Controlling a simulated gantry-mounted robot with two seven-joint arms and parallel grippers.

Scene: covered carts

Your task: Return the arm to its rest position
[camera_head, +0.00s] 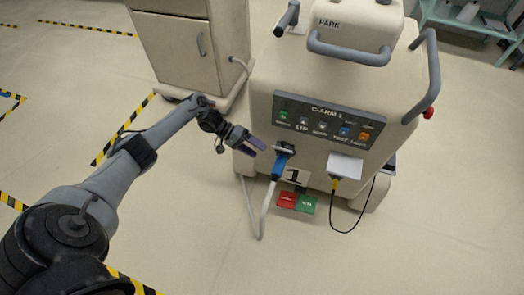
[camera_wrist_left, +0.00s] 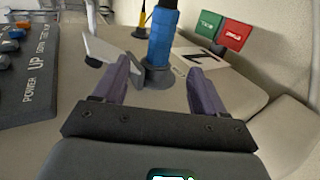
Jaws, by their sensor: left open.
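My left arm (camera_head: 109,174) reaches in from the lower left of the head view toward the front of the C-ARM 1 cart. My left gripper (camera_head: 257,143) is open, and nothing shows between its fingers. It is left of the blue plug (camera_head: 281,164), apart from it as far as the picture shows. In the left wrist view the open fingers (camera_wrist_left: 160,77) point toward the cart front, with the blue plug (camera_wrist_left: 163,30) beyond them. The plug sits at a dark round socket with its cable hanging down. My right gripper is out of view.
The cart (camera_head: 257,112) has a button panel (camera_head: 327,121), a white card (camera_head: 344,165), and red and green tags (camera_head: 297,201). A black cable hangs from a yellow plug (camera_head: 335,184). A beige cabinet (camera_head: 168,50) stands behind my arm. The floor in front is clear.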

